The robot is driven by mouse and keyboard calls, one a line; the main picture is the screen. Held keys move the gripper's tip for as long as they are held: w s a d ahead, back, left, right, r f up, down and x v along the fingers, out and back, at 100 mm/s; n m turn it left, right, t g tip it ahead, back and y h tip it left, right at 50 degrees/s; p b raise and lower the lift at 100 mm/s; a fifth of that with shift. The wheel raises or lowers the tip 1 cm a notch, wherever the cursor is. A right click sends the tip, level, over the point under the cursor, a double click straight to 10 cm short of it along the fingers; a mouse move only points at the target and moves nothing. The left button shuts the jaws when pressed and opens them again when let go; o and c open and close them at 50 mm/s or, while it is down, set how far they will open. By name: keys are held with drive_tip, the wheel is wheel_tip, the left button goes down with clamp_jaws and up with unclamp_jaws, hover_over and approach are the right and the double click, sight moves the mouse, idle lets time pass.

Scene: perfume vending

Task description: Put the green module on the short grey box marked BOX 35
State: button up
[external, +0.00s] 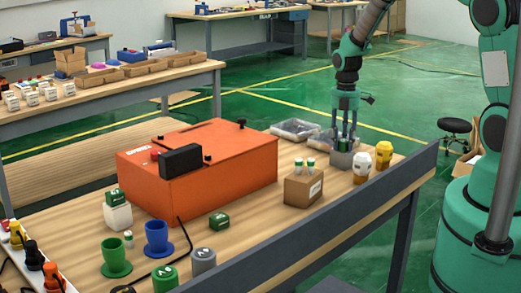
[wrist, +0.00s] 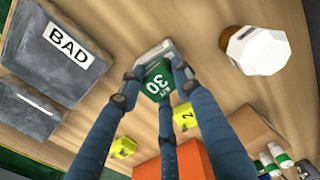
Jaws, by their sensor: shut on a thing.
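My gripper (external: 343,144) points down at the far right of the table, with its fingers closed around a green module (wrist: 157,82) whose face shows a white number that looks like 30. The module also shows between the fingers in the external view (external: 344,145). A short grey box (external: 341,161) is right below the module; its edge shows beyond the module in the wrist view (wrist: 154,53). I cannot read the box's mark, and I cannot tell whether the module touches its top.
A grey tray marked BAD (wrist: 62,45) lies beside the box. A cardboard box (external: 303,188) with vials and a large orange box (external: 215,165) stand to the left.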

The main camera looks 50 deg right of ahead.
sight(343, 140)
drive_tip(key=shift+f, duration=0.1)
drive_tip(key=o, duration=1.2)
drive_tip(key=shift+c, duration=0.2)
wheel_tip(343, 140, up, 12)
drive_tip(key=shift+r+p, duration=0.2)
drive_tip(key=shift+p, duration=0.25)
